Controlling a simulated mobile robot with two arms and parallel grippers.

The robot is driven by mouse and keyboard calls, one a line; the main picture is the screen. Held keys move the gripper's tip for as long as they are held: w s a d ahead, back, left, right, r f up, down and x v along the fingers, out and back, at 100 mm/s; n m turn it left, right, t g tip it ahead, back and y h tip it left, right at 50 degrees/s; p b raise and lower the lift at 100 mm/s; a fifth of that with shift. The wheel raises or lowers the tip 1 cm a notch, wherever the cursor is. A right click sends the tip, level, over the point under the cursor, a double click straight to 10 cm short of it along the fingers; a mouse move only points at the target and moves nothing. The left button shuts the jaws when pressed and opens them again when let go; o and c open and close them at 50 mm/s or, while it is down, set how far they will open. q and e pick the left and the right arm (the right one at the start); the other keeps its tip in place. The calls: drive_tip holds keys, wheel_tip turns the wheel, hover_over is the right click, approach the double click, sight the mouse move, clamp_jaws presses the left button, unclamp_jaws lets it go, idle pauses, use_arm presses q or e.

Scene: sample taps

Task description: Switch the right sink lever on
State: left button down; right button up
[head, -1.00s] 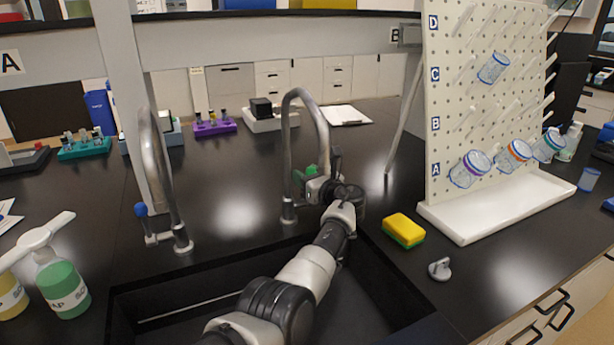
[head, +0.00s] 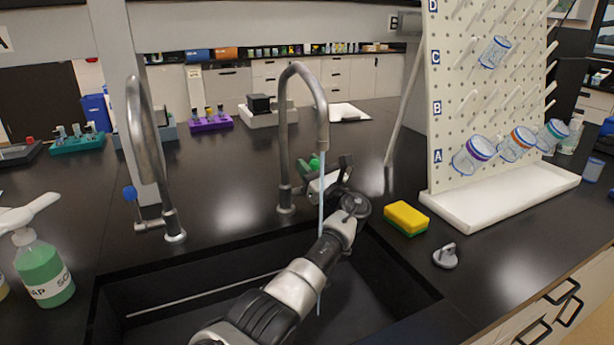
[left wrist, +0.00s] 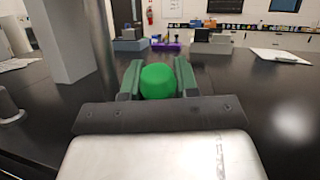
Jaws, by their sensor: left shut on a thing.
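The right sink tap (head: 284,140) is a grey gooseneck at the sink's back edge. Its lever has a green knob (head: 314,163), also seen in the left wrist view (left wrist: 158,82). My left gripper (head: 316,176) is at this lever, its fingers (left wrist: 158,74) shut on the green knob from both sides. A thin pale blue stream of water (head: 321,200) falls from the right tap's spout, passing my left arm, towards the sink (head: 180,285). The arm hides part of the lever and sink. My right gripper is not in view.
The left tap (head: 145,130) with a blue knob (head: 130,193) stands to the left. A yellow-green sponge (head: 406,217) and a small grey object (head: 446,256) lie right of the sink. A pegboard rack (head: 470,110) stands further right, a soap bottle (head: 42,268) at left.

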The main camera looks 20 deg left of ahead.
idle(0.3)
use_arm(q)
drive_tip(key=c, duration=0.8)
unclamp_jaws()
drive_tip(key=shift+c, duration=0.2)
drive_tip(key=shift+r, duration=0.5)
wheel_tip(320, 180, up, 3)
drive_tip(key=shift+r, duration=0.1)
drive_tip(key=s+d+r, duration=0.2)
drive_tip(key=d+r, duration=0.4)
drive_tip(key=d, duration=0.5)
drive_tip(key=shift+d+r, duration=0.35)
